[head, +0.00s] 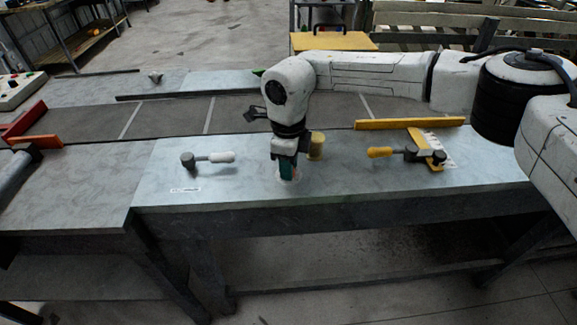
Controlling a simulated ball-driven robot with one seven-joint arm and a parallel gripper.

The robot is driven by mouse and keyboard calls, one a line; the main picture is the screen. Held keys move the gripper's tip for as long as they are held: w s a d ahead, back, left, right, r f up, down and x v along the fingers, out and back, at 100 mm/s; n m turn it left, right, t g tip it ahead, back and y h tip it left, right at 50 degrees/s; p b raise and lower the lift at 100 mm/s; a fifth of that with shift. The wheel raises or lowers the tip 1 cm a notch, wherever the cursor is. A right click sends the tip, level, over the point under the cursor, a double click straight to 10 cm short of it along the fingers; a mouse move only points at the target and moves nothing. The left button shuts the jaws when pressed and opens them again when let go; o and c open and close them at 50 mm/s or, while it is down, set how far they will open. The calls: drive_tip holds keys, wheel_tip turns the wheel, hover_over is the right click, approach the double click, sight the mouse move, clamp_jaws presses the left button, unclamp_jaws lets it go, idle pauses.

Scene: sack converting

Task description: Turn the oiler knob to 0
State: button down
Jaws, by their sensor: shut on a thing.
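My gripper (287,168) points straight down over the front middle of the pale blue-grey bench top, in the head view. Its jaws are shut on the oiler knob, which they mostly hide. A small dark green part and a pale part show at the fingertips, just above the bench top. Any scale or pointer on the knob is hidden or too small to read, so I cannot tell its setting. A brass-coloured cylinder (316,146) stands upright just behind and right of my gripper.
A white-handled lever (218,157) lies to the left, and a yellow-handled lever (380,152) to the right. A yellow bar (410,124) edges the grey belt (180,116) behind. A button box (15,90) sits far left. The bench top left of my gripper is mostly clear.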

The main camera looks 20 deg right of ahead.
drive_tip(key=n+b, duration=0.1)
drive_tip(key=n, duration=0.4)
drive_tip(key=shift+n, duration=0.3)
drive_tip(key=n+b, duration=0.1)
drive_tip(key=n, duration=0.3)
drive_tip(key=shift+w+r+n, duration=0.1)
drive_tip(key=shift+n, duration=0.6)
drive_tip(key=c, duration=0.9)
unclamp_jaws()
drive_tip(key=shift+o, duration=0.2)
wheel_tip(320, 180, up, 11)
drive_tip(key=b, duration=0.1)
drive_tip(key=shift+s+b, duration=0.25)
drive_tip(key=shift+b, duration=0.05)
drive_tip(key=shift+d+f, duration=0.1)
drive_tip(key=shift+f, duration=0.1)
